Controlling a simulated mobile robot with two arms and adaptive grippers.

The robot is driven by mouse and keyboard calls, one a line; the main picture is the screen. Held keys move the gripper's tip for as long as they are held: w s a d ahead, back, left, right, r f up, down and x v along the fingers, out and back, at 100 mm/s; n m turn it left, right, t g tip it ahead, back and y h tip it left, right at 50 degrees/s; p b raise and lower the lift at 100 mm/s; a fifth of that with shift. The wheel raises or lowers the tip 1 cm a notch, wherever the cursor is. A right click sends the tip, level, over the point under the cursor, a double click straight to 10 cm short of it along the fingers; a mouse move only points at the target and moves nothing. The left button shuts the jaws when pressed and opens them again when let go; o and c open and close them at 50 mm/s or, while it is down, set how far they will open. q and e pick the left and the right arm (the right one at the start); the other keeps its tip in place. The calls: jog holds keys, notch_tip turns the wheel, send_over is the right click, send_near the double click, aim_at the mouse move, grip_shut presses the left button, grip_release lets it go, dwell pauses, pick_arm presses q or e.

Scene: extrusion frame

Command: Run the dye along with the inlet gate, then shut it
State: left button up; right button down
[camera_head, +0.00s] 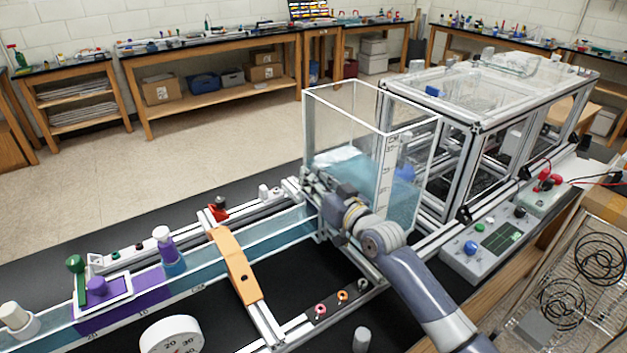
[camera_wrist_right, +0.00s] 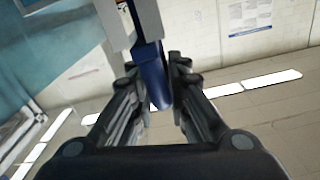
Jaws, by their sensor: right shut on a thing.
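The clear water tank (camera_head: 400,195) stands at the head of a long water channel (camera_head: 288,230). Purple dye (camera_head: 150,290) colours a stretch of the channel water at the lower left, around a white tray with a purple knob. My right gripper (camera_head: 312,183) is at the tank's front left side, where the channel begins. In the right wrist view my right gripper (camera_wrist_right: 155,75) is shut on a blue handle (camera_wrist_right: 155,88) below a grey upright bar, which seems to be the inlet gate's. How far the gate is open is hidden by my arm. My left gripper is not in view.
An orange bridge piece (camera_head: 236,262) crosses the channel. A white-capped purple bottle (camera_head: 168,250) and a green-topped post (camera_head: 77,275) stand along it. A round dial (camera_head: 172,337) is at the bottom. A control box (camera_head: 490,245) with a screen and knobs lies right of my arm.

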jog(key=shift+s+a+f, duration=0.1)
jog(key=shift+a+f, duration=0.05)
jog(key=shift+f, duration=0.2)
jog(key=c, duration=1.6)
grip_release()
jog(key=shift+a+r, duration=0.1)
jog(key=v, duration=1.2)
